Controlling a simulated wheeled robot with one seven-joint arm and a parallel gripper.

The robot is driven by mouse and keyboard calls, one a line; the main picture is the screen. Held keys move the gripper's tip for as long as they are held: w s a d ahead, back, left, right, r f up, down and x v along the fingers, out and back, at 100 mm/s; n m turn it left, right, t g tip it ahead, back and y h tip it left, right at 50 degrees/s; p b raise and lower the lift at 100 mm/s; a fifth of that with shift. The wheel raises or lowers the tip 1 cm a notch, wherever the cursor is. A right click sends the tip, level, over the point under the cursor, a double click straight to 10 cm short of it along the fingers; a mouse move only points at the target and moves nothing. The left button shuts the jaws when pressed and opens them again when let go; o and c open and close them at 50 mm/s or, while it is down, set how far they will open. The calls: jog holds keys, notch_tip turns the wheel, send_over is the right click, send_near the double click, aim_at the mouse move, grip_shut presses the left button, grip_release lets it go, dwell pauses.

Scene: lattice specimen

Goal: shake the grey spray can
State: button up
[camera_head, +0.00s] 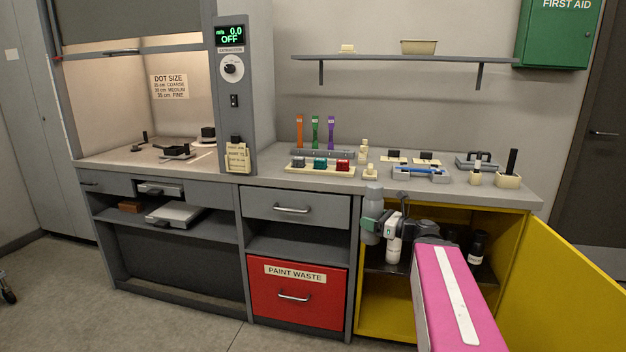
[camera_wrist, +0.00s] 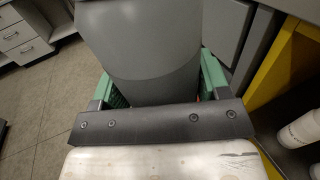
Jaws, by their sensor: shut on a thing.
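The grey spray can (camera_head: 372,208) is upright in front of the open yellow cabinet, its top reaching about the height of the worktop's front edge. My gripper (camera_head: 371,228) is shut on the can. In the wrist view the can (camera_wrist: 150,50) fills the top middle, between the green finger pads of my gripper (camera_wrist: 160,85). The can's lower part is partly hidden by my gripper in that view. My arm comes in from the lower right of the head view.
The yellow cabinet (camera_head: 385,318) stands open, its door (camera_head: 560,285) swung out to the right. A white can (camera_head: 393,250) and a dark bottle (camera_head: 476,248) stand inside. The worktop (camera_head: 270,182) above holds colour racks and tools.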

aim_at(370, 237)
jog(key=shift+f, duration=3.45)
jog(key=shift+f, duration=0.1)
dwell(2.7)
